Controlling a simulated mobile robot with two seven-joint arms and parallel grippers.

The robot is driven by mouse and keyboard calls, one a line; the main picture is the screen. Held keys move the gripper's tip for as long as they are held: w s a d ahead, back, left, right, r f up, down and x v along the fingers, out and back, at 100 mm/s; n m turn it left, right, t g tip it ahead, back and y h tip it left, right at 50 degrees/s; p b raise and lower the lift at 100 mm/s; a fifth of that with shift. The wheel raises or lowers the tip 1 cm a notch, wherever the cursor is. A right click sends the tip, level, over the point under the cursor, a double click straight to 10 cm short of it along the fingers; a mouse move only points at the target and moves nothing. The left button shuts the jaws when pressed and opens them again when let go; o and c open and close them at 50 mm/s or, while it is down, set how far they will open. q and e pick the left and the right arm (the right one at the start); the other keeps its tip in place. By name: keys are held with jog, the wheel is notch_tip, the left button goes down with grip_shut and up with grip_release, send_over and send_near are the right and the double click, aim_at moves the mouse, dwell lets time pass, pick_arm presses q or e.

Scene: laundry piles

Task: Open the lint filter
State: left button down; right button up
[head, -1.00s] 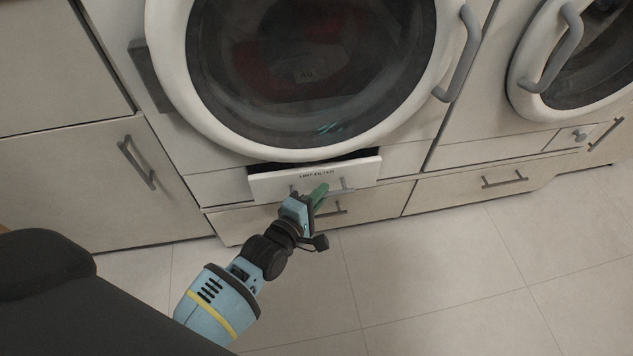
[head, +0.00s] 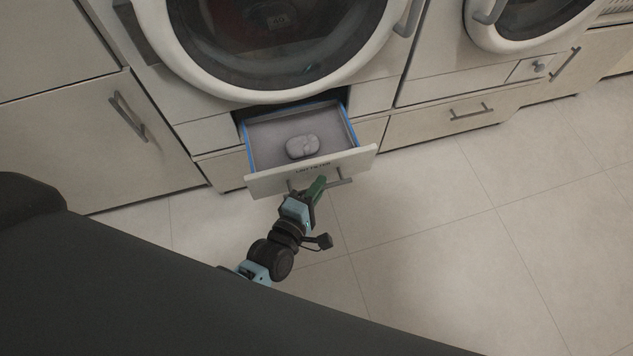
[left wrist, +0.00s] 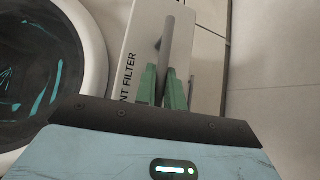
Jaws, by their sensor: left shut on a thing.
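The lint filter drawer (head: 262,186) is pulled well out below the dryer's round door in the head view. Its interior shows, with blue side edges and a grey lump of lint (head: 302,146) on its floor. My left gripper (head: 317,186) is at the front of the drawer, shut on the bar handle (head: 343,177). In the left wrist view, the green fingers (left wrist: 162,88) close around the handle (left wrist: 167,42), beside the "LINT FILTER" lettering on the front panel (left wrist: 130,45). The right gripper is not in view.
The dryer's round door (head: 270,92) is shut above the drawer. A second machine (head: 520,25) stands to the right. Low cabinet drawers (head: 430,122) and a cabinet door (head: 95,140) flank it. The tiled floor (head: 450,240) in front is clear.

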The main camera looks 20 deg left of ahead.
pick_arm(q)
jog(key=c, duration=1.6)
grip_release()
jog(key=shift+o, duration=0.6)
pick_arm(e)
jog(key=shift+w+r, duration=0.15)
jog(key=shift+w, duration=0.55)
